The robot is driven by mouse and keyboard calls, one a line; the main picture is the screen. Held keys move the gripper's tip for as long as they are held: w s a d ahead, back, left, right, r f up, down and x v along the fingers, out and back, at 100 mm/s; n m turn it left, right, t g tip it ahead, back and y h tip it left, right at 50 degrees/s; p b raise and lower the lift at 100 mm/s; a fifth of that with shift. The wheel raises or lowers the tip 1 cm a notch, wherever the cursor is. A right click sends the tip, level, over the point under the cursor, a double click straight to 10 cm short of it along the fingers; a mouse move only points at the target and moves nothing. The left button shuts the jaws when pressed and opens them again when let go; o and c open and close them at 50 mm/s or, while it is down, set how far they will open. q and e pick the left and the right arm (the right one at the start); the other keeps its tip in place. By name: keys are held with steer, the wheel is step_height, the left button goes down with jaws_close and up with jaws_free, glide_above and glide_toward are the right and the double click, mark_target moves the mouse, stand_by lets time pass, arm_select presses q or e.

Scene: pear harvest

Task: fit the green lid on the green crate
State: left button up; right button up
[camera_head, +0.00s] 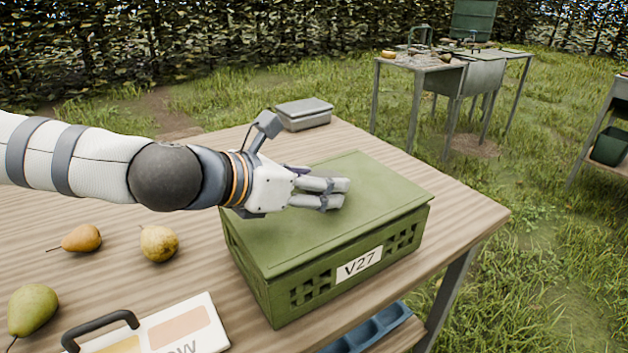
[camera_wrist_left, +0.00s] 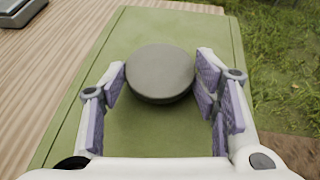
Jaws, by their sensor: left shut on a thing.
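The green crate (camera_head: 315,283), labelled V27, stands on the wooden table near its right front corner. The green lid (camera_head: 375,180) lies flat over the crate's top, its edges roughly in line with the walls. I cannot tell whether it is fully seated. In the left wrist view the lid (camera_wrist_left: 135,140) has a round dark knob (camera_wrist_left: 160,72). My left gripper (camera_head: 336,193) is over the lid's middle, its fingers shut around the knob; they also show in the left wrist view (camera_wrist_left: 161,88). The gripper hides the knob in the head view. My right gripper is out of view.
Two pears (camera_head: 82,238) (camera_head: 159,243) and a green pear (camera_head: 33,309) lie left of the crate. A handled board (camera_head: 185,330) lies at the front. A grey box (camera_head: 303,114) stands behind. A blue tray (camera_head: 368,332) is below the front edge. Another table (camera_head: 420,62) stands farther back.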

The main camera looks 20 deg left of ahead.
arm_select(q)
steer(key=shift+r, duration=0.1)
steer(key=shift+f, duration=0.7)
stand_by(0.4)
steer(key=o, duration=1)
